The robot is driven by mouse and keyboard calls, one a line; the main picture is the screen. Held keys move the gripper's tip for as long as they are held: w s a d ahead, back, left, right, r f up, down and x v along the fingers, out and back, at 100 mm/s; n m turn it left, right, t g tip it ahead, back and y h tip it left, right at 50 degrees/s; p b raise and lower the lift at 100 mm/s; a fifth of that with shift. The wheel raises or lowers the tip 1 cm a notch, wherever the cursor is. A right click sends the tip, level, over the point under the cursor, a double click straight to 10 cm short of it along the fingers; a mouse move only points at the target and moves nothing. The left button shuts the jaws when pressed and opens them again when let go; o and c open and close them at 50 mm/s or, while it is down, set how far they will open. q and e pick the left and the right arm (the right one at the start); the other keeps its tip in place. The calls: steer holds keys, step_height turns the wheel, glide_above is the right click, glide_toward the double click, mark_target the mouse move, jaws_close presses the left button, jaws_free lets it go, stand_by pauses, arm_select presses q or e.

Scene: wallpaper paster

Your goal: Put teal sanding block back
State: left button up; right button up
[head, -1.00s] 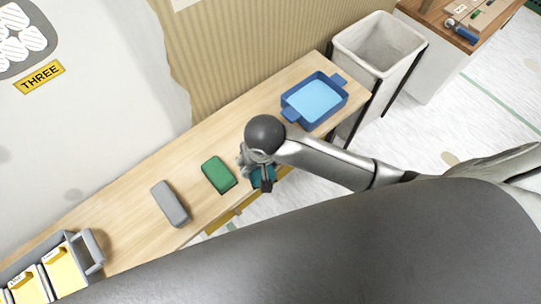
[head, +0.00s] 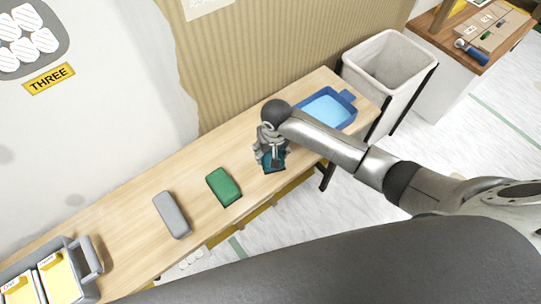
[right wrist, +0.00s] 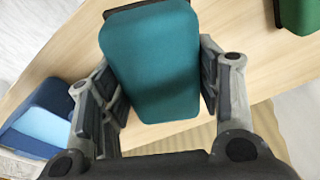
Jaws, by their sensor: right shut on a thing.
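The teal sanding block (right wrist: 152,62) is between the fingers of my right gripper (right wrist: 157,95) in the right wrist view, and the fingers are shut on its sides. In the head view the right gripper (head: 271,156) is over the table, with the teal block (head: 273,162) partly hidden under it. I cannot tell whether the block touches the table. A green block (head: 224,187) and a grey block (head: 172,214) lie on the table to the left of it. My left gripper does not show.
The wooden table (head: 135,225) runs along the wall. A blue tray (head: 330,109) with light-blue contents is at its right end, partly behind my arm. A white bin (head: 390,75) stands past that end. A grey caddy (head: 80,255) with yellow cards is at lower left.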

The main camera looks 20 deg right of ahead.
mark_target(270, 155)
steer(key=shift+w+d+f, duration=0.1)
steer(key=shift+w+f, duration=0.55)
steer(key=shift+f, duration=0.15)
steer(key=shift+f+b, duration=0.35)
steer(key=shift+f, duration=1.2)
steer(key=o, duration=1)
steer(key=shift+f, duration=0.1)
steer(key=shift+o, duration=0.2)
steer(key=r, duration=0.4)
steer(key=s+r+p, duration=0.1)
steer(key=r, duration=0.3)
steer(key=s+r, duration=0.1)
steer(key=r, duration=0.3)
steer(key=shift+d+p, duration=0.1)
steer(key=shift+p, duration=0.3)
steer(key=shift+w, duration=0.1)
